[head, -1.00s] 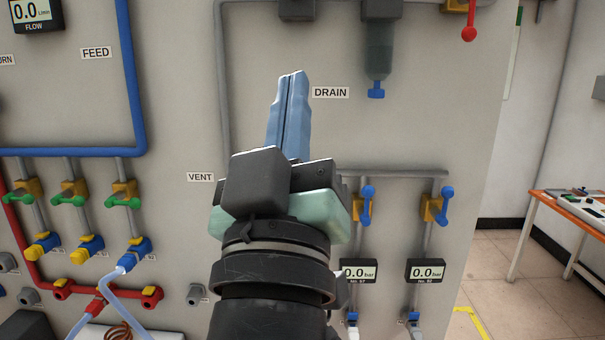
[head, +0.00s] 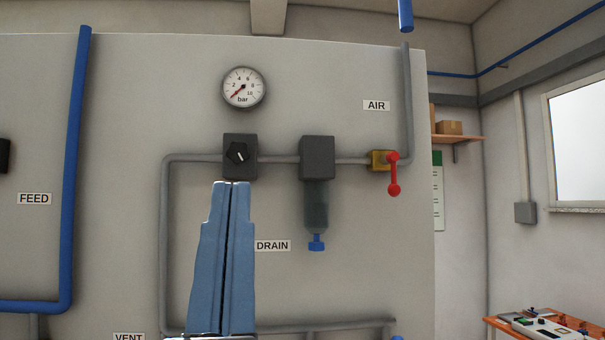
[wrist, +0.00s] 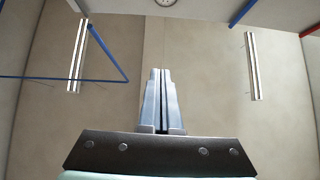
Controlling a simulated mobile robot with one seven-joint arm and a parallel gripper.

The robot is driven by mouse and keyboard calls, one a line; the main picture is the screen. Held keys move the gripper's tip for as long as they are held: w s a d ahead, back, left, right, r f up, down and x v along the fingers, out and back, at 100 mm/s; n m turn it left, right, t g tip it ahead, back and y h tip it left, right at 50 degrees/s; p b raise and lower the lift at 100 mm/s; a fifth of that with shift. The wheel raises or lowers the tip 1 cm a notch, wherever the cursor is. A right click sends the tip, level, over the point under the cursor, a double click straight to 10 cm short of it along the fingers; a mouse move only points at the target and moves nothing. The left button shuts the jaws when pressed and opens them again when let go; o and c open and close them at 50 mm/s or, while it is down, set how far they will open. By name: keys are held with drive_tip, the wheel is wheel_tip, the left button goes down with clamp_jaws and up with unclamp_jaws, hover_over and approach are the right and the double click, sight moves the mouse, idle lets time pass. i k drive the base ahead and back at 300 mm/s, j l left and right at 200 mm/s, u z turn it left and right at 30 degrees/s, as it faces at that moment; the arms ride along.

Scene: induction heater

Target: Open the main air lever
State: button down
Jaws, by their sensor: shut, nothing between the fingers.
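The main air lever (head: 394,175) is red and hangs downward from a yellow valve body (head: 379,160) on the grey pipe, below the AIR label (head: 376,105). My gripper (head: 231,184) points up in the head view, with its blue fingers together and nothing between them. It is well to the left of the lever and apart from it. In the wrist view my gripper (wrist: 161,72) also shows shut, pointing toward the ceiling. The lever is not visible in the wrist view.
A pressure gauge (head: 243,88), a black regulator knob (head: 238,153) and a filter bowl with a blue drain tap (head: 317,242) sit on the panel left of the lever. An orange table (head: 550,325) stands at lower right.

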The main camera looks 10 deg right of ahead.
sight(395, 190)
drive_tip(key=i+l, duration=0.25)
drive_tip(key=l, duration=0.15)
drive_tip(key=i+l, duration=0.25)
drive_tip(key=l, duration=0.15)
drive_tip(key=i+l, duration=0.25)
drive_tip(key=l, duration=0.15)
drive_tip(key=i+l, duration=0.25)
drive_tip(key=l, duration=0.2)
drive_tip(key=i+l, duration=0.2)
drive_tip(key=l, duration=0.2)
